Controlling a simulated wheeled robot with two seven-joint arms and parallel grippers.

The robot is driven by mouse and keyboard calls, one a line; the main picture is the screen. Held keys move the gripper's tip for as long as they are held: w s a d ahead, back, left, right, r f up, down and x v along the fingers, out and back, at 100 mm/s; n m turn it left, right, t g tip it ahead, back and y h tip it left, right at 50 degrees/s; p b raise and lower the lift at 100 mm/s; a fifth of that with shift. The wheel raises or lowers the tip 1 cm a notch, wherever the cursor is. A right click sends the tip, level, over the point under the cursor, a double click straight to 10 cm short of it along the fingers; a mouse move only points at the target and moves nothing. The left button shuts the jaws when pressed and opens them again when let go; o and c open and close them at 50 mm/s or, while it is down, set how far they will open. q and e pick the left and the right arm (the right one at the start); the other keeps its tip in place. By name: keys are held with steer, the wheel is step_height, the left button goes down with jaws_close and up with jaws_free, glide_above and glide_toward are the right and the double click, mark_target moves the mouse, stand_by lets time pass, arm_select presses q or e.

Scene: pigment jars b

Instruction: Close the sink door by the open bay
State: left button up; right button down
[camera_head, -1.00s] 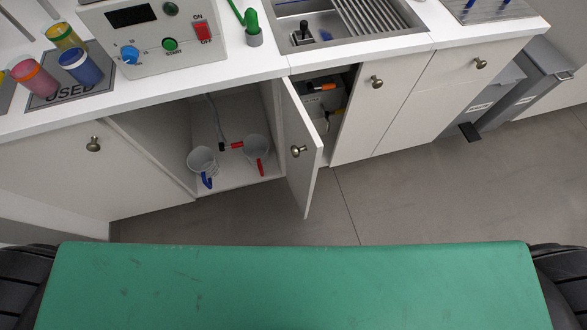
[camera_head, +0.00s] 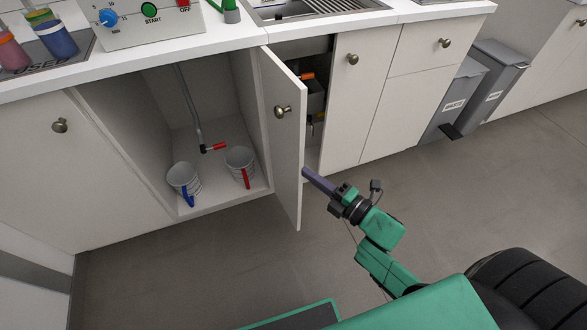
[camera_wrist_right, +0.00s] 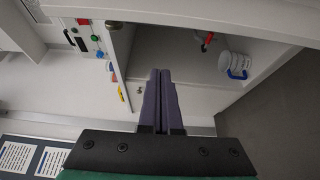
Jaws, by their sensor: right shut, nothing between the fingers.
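The sink door (camera_head: 272,150) is a pale cabinet panel with a round metal knob (camera_head: 283,112). It stands ajar, swung out towards me, between the open bay (camera_head: 210,95) and the closed front on its right. My right gripper (camera_head: 307,173) has its dark purple fingers pressed together, empty, beside the door's free edge at lower right. Whether the fingertips touch the door is unclear. In the right wrist view the shut fingers (camera_wrist_right: 160,78) point towards the cabinets. My left gripper is not in view.
Two jugs, one blue-handled (camera_head: 184,180) and one red-handled (camera_head: 240,165), stand on the bay floor near a hanging hose (camera_head: 190,105). A closed front (camera_head: 345,105) is right of the door. Grey bins (camera_head: 462,98) stand further right. The floor in front is clear.

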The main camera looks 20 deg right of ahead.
mark_target(300, 152)
steer(key=w, duration=0.2)
steer(key=w+a, duration=0.1)
steer(key=w, duration=0.5)
steer(key=shift+w+a, duration=0.15)
steer(key=shift+w, duration=0.1)
steer(key=shift+d, duration=0.5)
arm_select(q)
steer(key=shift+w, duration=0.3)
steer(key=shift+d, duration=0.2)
